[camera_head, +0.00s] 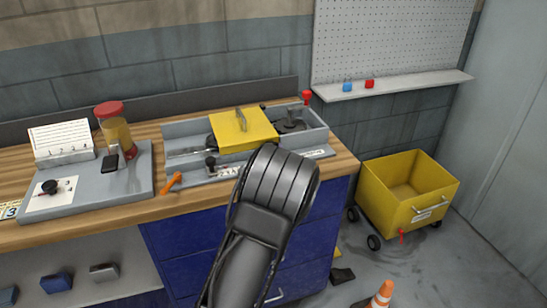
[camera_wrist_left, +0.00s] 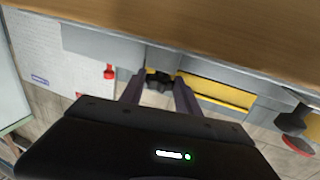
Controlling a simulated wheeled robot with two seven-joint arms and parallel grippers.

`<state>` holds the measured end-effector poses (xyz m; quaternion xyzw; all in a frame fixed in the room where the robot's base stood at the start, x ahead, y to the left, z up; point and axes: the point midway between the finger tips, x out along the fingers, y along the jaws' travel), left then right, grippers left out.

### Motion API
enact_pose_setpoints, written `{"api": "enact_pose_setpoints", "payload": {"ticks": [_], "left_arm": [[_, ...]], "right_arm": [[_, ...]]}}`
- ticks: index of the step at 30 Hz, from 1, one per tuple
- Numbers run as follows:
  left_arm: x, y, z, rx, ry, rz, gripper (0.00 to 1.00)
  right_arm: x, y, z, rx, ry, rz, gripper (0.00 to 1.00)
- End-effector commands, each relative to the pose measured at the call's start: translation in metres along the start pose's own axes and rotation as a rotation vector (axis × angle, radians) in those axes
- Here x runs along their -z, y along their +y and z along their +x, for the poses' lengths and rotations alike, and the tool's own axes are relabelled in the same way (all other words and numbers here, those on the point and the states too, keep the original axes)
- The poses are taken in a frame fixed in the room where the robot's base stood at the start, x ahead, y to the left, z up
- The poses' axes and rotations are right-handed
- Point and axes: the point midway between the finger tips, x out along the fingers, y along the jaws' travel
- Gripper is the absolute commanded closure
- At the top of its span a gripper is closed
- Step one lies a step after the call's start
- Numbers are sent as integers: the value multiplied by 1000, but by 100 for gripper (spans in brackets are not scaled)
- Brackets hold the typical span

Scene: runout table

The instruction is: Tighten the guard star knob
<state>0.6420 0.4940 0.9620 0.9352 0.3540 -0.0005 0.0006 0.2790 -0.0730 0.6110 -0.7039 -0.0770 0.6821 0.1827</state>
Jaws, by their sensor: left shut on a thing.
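The yellow guard (camera_head: 238,130) sits on the grey machine body (camera_head: 180,130) on the bench. In the left wrist view its yellow edge (camera_wrist_left: 215,93) runs beside my fingers. My left gripper (camera_wrist_left: 160,74) is shut on a small dark knob (camera_wrist_left: 158,82) at the guard, seen between the two fingers; its star shape is not clear. In the head view my black left arm comes up from the bottom and hides the fingers and this knob. My right gripper is not in view.
An orange handle (camera_head: 171,182) and a black knob (camera_head: 210,163) stand at the machine's front left. A red knob (camera_head: 306,97) is at its back right. A red-lidded jar (camera_head: 115,130) stands left. A yellow cart (camera_head: 408,192) and a cone (camera_head: 380,297) are on the floor right.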

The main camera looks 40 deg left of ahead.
Motion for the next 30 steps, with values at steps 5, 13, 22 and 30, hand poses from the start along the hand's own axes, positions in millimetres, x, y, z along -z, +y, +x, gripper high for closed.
{"api": "enact_pose_setpoints", "payload": {"ticks": [5,13,22,30], "left_arm": [[-5,-7,1,-126,2,-5,100],[-2,-8,2,-255,2,-2,100],[1,-7,2,-289,2,2,100],[2,-7,2,-288,4,2,57]], "right_arm": [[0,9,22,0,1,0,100],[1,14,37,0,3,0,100],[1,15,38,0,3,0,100],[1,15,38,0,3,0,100]]}}
